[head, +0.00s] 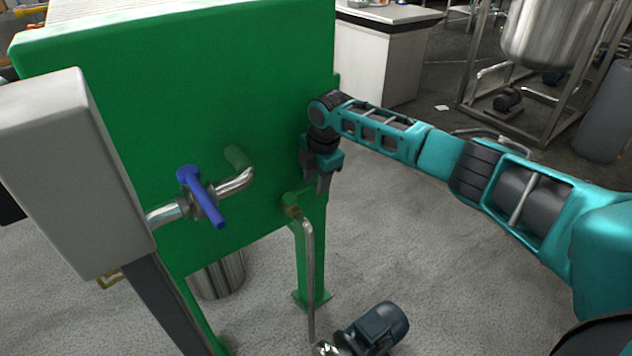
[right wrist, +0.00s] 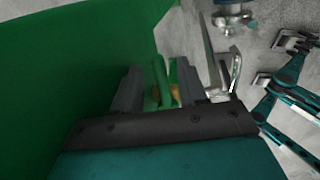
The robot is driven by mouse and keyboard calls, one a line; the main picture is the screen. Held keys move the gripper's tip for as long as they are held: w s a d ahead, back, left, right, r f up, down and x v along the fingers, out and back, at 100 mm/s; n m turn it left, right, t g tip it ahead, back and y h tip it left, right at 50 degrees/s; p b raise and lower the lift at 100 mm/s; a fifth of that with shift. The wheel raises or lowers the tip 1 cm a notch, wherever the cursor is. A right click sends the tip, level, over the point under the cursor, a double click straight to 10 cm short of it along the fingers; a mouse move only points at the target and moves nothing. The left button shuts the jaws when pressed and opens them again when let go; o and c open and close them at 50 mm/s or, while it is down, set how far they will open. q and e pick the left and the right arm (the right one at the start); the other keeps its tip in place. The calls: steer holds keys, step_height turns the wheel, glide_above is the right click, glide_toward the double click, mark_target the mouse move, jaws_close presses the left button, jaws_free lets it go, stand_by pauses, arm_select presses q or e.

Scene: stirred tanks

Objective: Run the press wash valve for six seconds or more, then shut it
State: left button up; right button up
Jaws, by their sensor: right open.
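The wash valve has a blue lever handle (head: 203,197) on a steel pipe (head: 237,182) at the front of the green press (head: 190,100) in the head view. The lever slants down to the right, across the line of the pipe. My right gripper (head: 323,187) hangs fingers down beside the right edge of the press, apart from the lever and to its right. It is open, with nothing visible in its jaws. In the right wrist view its two fingers (right wrist: 153,90) stand apart near the green press. My left gripper is not in view.
A grey box (head: 60,170) on a dark post stands left of the valve. A lower pipe (head: 309,260) runs down to a pump motor (head: 378,327) on the floor. A white bench (head: 385,55) and a steel tank (head: 550,35) stand behind. Floor between is clear.

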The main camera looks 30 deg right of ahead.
jaws_close()
stand_by(0.4)
stand_by(0.4)
